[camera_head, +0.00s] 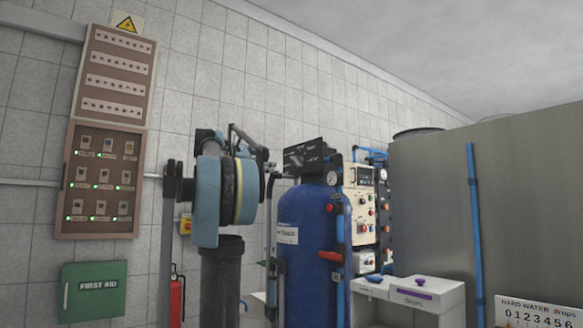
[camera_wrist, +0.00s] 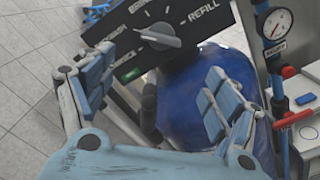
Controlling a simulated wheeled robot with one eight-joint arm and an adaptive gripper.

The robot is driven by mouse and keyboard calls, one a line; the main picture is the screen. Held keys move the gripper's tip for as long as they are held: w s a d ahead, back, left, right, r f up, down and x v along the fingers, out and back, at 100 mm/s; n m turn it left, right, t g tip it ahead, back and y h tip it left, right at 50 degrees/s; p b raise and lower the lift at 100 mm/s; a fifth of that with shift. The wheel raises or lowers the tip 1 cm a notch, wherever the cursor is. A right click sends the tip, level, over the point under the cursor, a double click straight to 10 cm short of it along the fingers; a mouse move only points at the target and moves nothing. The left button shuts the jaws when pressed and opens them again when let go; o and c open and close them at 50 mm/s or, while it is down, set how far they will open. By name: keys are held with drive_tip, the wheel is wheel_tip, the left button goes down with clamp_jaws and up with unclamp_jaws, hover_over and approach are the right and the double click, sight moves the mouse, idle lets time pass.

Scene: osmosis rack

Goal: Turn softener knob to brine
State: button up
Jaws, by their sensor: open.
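The softener's black control head (camera_head: 308,157) sits on top of the blue tank (camera_head: 312,245) in the head view. In the wrist view, its black dial panel (camera_wrist: 205,18) carries a grey knob (camera_wrist: 160,37) with white labels around it. "REFILL" reads clearly at upper right, and a word starting "BR" is cut off at the top. A small green mark is at lower left. I cannot tell surely which label the knob points to. My gripper (camera_wrist: 158,88) is open and empty, its padded fingers spread below the knob, apart from it. The blue tank lies behind them.
A pressure gauge (camera_wrist: 276,24) on a blue pipe stands right of the dial. A white cabinet (camera_head: 410,295) stands to the right. Tiled wall and floor lie left.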

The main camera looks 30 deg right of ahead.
sight(297, 162)
drive_tip(key=d, duration=0.9)
drive_tip(key=w+d, duration=0.1)
drive_tip(key=d, duration=0.4)
drive_tip(key=c, duration=1.1)
